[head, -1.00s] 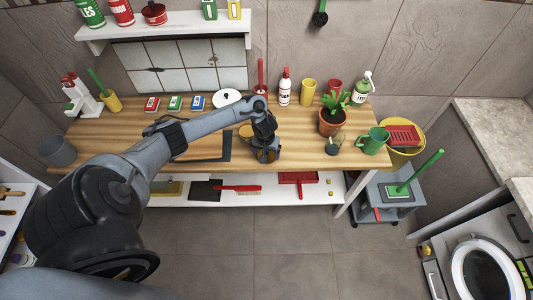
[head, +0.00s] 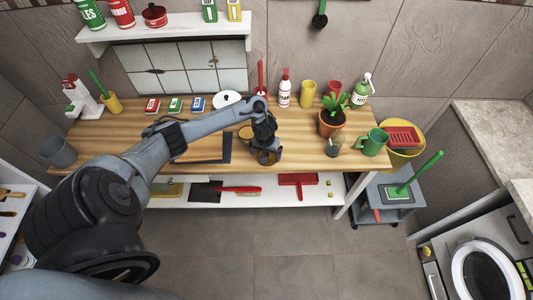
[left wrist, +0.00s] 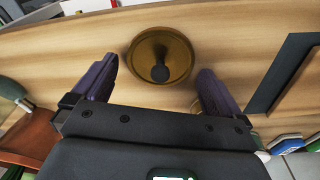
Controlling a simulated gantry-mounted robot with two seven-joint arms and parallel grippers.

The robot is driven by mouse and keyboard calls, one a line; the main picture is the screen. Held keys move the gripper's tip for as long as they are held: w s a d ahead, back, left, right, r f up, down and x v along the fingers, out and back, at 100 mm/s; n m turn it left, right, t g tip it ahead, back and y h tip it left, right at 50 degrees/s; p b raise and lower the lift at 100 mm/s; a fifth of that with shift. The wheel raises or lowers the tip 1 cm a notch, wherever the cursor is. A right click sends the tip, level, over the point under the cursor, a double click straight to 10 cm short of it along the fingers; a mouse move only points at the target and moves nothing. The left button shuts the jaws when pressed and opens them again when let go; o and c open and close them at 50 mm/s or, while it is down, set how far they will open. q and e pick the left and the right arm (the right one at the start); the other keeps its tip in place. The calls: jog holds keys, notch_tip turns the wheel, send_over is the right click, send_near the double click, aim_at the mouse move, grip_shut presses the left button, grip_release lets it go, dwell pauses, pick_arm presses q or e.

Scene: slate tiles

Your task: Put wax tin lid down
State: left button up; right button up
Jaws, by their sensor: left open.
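The wax tin lid (left wrist: 160,45), a round brass-coloured disc with a dark knob in its middle, lies on the wooden bench top in the left wrist view. My left gripper (head: 267,157) is open above the bench, near its front edge. In the left wrist view its two purple-grey fingers (left wrist: 157,75) stand apart on either side of the lid, with a gap to each. In the head view the gripper mostly hides the lid. A golden tin (head: 245,132) stands behind and left of the gripper, partly hidden by my arm. My right gripper is not in view.
A potted plant (head: 331,122), a glass jar (head: 335,147) and a green mug (head: 374,142) stand to the right. A white round lidded dish (head: 226,98) is at the back. Bench between gripper and jar is clear.

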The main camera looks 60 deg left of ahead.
pick_arm(q)
notch_tip(320, 180, up, 9)
jog(key=p, duration=0.4)
jog(key=s+d+f+m+t+h, duration=0.15)
jog(key=d+m+t, duration=0.45)
jog(key=d, duration=1.7)
jog(key=s+d+r+m+g, duration=0.1)
jog(key=s+d+r+m, duration=0.1)
jog(key=s, duration=0.5)
jog(key=s+d+r+m+g, duration=0.2)
jog(key=s+d+r+m, duration=0.1)
jog(key=s+r, duration=0.4)
jog(key=shift+s+d, duration=0.5)
jog(key=shift+d, duration=0.25)
